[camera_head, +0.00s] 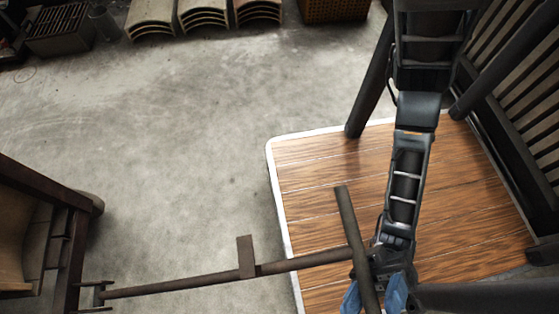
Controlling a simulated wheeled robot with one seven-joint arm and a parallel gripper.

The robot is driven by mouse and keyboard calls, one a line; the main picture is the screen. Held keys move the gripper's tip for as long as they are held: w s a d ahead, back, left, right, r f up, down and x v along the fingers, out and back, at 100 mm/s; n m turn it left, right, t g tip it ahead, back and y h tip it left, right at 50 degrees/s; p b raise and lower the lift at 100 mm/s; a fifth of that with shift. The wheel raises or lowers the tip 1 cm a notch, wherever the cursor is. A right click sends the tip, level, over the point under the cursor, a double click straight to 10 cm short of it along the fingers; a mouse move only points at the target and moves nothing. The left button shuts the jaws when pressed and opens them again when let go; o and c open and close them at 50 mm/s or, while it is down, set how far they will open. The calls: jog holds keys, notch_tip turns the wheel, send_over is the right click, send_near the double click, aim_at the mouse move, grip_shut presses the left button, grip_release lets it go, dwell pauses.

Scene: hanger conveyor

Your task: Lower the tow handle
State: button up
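The tow handle (205,281) is a long dark-brown rod with a crossbar (349,218) at its right end. It runs from a bracket (99,293) at the lower left, and its right end shows over the wooden platform. A short upright plate (246,257) sits on the rod. My gripper (374,300) has blue fingertips, which are spread apart at the bottom edge. The lower part of the crossbar shows between them, with gaps on both sides. The bar hides part of the gripper, and I cannot tell its depth between the fingers.
A brown wheeled frame (65,255) stands at the lower left. The wooden platform (312,180) has a pale rim, dark posts, and a slatted rack (500,95) at right. Curved stacked pieces (205,15) and a crate (62,30) line the back. The concrete floor between is clear.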

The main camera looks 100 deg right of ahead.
jog(key=v, duration=0.8)
jog(key=shift+f, duration=0.1)
dwell(0.3)
